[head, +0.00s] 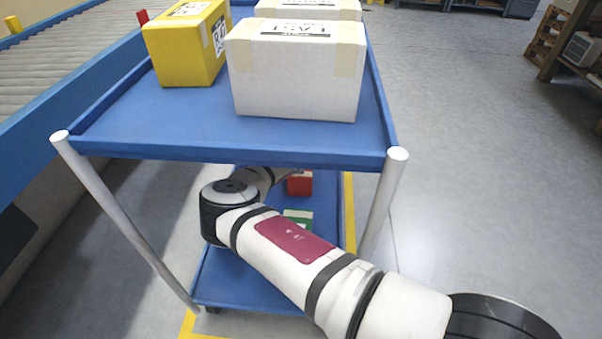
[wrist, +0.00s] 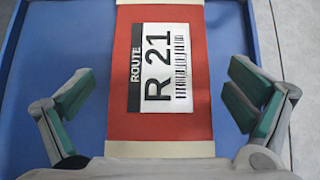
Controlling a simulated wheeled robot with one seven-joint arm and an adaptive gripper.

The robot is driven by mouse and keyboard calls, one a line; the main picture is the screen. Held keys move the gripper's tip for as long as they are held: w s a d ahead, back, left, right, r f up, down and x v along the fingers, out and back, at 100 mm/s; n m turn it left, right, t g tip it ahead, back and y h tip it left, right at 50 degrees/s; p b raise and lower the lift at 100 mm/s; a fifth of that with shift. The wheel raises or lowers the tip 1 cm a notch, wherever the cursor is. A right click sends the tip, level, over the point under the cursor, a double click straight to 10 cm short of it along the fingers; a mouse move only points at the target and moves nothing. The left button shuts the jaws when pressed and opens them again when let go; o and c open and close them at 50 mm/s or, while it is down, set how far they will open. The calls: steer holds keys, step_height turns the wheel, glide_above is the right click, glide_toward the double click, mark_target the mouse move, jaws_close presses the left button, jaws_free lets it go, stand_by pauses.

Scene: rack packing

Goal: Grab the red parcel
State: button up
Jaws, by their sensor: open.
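The red parcel (head: 300,184) sits on the lower shelf of the blue cart, partly hidden by my arm in the head view. In the wrist view the red parcel (wrist: 203,105) fills the middle, with a white label reading "ROUTE R 21" and tape at its ends. My gripper (wrist: 158,98) is open, with one teal-padded finger on each side of the parcel. Gaps show between both fingers and the parcel's sides. In the head view my gripper is hidden behind the cart's upper shelf and my arm.
The blue cart's upper shelf (head: 188,136) lies above my forearm and holds a yellow parcel (head: 183,52) and white parcels (head: 292,82). A green parcel (head: 298,215) is on the lower shelf (head: 248,293) near my arm. Cart posts stand at the near corners. A roller conveyor (head: 62,52) runs at left.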

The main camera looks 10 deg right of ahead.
steer(key=shift+w+d+f, duration=0.1)
steer(key=shift+w+f, duration=0.3)
steer(key=c, duration=1.7)
steer(key=shift+r, duration=0.1)
